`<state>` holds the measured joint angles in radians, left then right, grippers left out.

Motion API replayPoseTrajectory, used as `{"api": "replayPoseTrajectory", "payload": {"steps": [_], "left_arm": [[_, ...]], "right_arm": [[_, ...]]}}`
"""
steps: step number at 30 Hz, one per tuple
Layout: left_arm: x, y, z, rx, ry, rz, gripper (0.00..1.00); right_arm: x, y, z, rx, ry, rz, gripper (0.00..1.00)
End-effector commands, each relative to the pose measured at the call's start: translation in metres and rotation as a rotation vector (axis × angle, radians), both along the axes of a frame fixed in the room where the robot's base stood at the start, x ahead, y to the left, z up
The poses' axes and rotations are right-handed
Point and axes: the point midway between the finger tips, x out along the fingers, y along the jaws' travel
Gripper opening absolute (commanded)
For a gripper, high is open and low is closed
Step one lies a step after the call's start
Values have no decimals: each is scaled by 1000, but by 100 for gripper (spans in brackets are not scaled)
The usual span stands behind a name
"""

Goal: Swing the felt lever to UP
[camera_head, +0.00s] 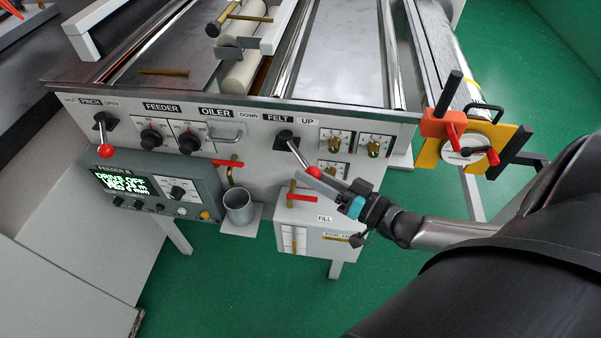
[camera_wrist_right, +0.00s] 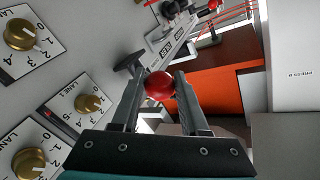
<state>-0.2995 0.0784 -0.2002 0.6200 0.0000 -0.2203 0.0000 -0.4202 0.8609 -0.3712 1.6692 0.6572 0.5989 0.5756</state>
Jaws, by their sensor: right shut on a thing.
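The felt lever (camera_head: 300,154) has a black pivot on the grey front panel, below the FELT label (camera_head: 277,117). Its shaft slants down and to the right, so the red knob lies on the UP label's (camera_head: 307,121) side of the pivot. My right gripper (camera_head: 318,176) is shut on the red knob, which is partly hidden by the fingers in the head view. In the right wrist view the red knob (camera_wrist_right: 159,85) sits between the two finger ends. My left gripper is not in view.
Several brass dials (camera_head: 374,149) sit right of the lever. A red-handled valve (camera_head: 300,197) and the white foil oil box (camera_head: 325,238) are below it. A metal cup (camera_head: 238,206) stands to the left. The pinch lever (camera_head: 103,136) is far left.

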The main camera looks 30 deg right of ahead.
Motion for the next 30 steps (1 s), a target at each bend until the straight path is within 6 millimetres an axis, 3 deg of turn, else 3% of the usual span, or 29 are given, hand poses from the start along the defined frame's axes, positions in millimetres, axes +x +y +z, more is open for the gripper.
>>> {"api": "replayPoseTrajectory", "payload": {"steps": [6,20,21,28,30], "left_arm": [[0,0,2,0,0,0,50],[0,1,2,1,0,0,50],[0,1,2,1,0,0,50],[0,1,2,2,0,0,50],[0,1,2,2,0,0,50]], "right_arm": [[4,-11,7,4,-17,-15,0],[4,-12,8,5,-19,-16,0],[4,-12,7,5,-19,-16,47],[2,-11,5,4,-12,-13,73],[2,-10,4,3,-11,-12,75]]}}
